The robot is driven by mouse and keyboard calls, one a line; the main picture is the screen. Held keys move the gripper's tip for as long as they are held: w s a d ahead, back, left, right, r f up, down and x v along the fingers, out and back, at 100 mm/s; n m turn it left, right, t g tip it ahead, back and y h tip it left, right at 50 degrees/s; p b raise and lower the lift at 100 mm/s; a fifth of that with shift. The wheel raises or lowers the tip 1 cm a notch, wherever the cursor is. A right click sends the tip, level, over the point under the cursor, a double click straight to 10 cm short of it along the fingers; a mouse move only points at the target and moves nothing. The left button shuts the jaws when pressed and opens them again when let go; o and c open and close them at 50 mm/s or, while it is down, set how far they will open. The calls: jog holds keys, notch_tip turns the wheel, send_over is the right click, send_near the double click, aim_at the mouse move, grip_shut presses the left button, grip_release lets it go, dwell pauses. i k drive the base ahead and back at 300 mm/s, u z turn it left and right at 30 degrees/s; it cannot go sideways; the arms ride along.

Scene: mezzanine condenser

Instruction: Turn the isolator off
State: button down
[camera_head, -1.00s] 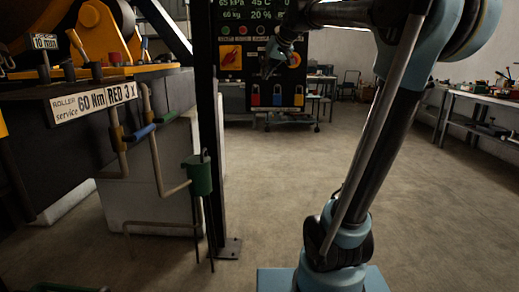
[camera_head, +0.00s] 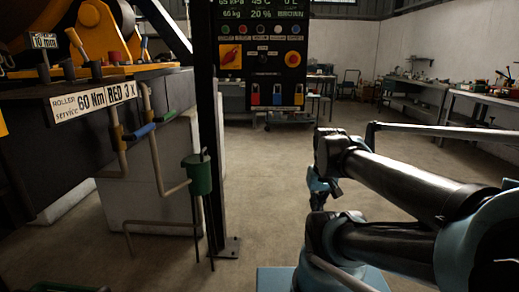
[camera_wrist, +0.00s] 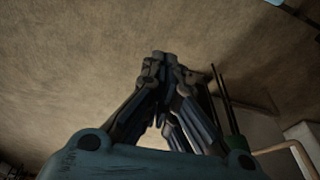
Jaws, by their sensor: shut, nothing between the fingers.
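The control panel (camera_head: 262,85) stands at the back centre in the head view. Its yellow square with a red rotary handle (camera_head: 230,56), which looks like the isolator, is at the panel's upper left. The handle appears slanted, but its switch position is too small to read. My gripper (camera_head: 318,205) is well in front of the panel, lower and to the right, pointing down over the floor and partly hidden by my arm. In the wrist view my gripper (camera_wrist: 165,57) has its fingertips together with nothing between them. The isolator is not in the wrist view.
A dark post (camera_head: 211,150) and green cup (camera_head: 197,175) stand left. Benches (camera_head: 480,105) line the right wall. The middle floor is clear.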

aim_at(229, 57)
jog(key=k, duration=1.3)
jog(key=u, duration=0.45)
jog(key=i, duration=1.55)
jog(key=z, duration=0.6)
jog(key=i, duration=0.35)
jog(key=z, duration=0.35)
